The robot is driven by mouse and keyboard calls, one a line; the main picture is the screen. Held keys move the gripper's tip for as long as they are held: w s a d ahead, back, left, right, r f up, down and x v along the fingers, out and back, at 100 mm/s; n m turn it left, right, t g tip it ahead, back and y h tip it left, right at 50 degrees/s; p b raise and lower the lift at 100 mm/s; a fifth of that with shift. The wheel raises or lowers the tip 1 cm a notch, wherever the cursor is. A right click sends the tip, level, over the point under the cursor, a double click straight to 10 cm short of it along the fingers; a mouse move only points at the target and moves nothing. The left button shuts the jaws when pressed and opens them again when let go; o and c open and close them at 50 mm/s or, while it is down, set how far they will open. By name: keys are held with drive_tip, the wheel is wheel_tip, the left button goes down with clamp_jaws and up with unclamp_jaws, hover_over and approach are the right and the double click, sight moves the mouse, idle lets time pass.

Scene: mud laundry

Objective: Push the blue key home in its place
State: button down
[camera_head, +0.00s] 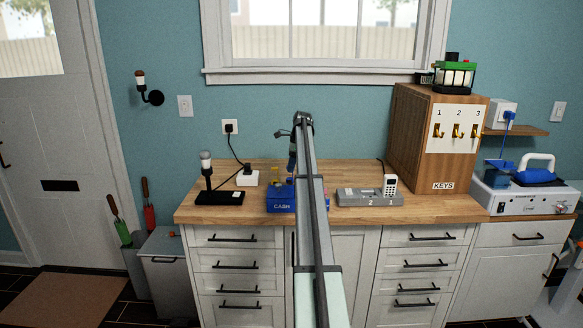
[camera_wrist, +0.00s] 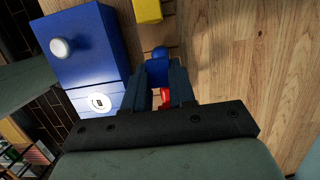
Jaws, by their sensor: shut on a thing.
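In the wrist view my gripper (camera_wrist: 162,88) is shut on a blue piece (camera_wrist: 158,70), which I take for the blue key; its rounded end shows beyond the fingertips. A red piece (camera_wrist: 166,97) shows between the fingers, nearer the palm. The blue cash box (camera_wrist: 85,45), with a pale knob on top and a round white plate (camera_wrist: 99,102), lies left of my fingers. It also stands on the worktop in the head view (camera_head: 281,206). There my arm hides part of it and the key. I cannot tell where the key's place is or whether the key touches it.
A yellow block (camera_wrist: 147,10) lies beyond the blue piece. A black lamp (camera_head: 207,190) stands left on the worktop, a grey numbered block (camera_head: 355,199) right. A wooden key cabinet (camera_head: 415,140) with numbered hooks stands at the back right. Bare wood (camera_wrist: 245,60) lies right of my fingers.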

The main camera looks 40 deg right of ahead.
drive_tip(key=shift+v, duration=0.85)
idle(0.6)
drive_tip(key=shift+w+a+r, duration=0.1)
drive_tip(key=shift+r, duration=1.15)
drive_tip(key=shift+w+a+r, duration=0.1)
drive_tip(key=shift+r, duration=1.1)
drive_tip(key=shift+s+d, duration=0.1)
drive_tip(key=shift+s+d, duration=0.15)
drive_tip(key=shift+d, duration=0.05)
drive_tip(key=s+a+r, duration=0.2)
drive_tip(key=s, duration=0.4)
drive_tip(key=s+a+r, duration=0.1)
drive_tip(key=s+a, duration=0.2)
drive_tip(key=s, duration=0.3)
drive_tip(key=shift+s+d+x, duration=0.1)
drive_tip(key=shift+x, duration=0.65)
drive_tip(key=shift+s+d+x, duration=0.15)
drive_tip(key=shift+x, duration=0.6)
drive_tip(key=shift+s+d+x, duration=0.1)
drive_tip(key=shift+x, duration=0.6)
drive_tip(key=shift+x, duration=0.8)
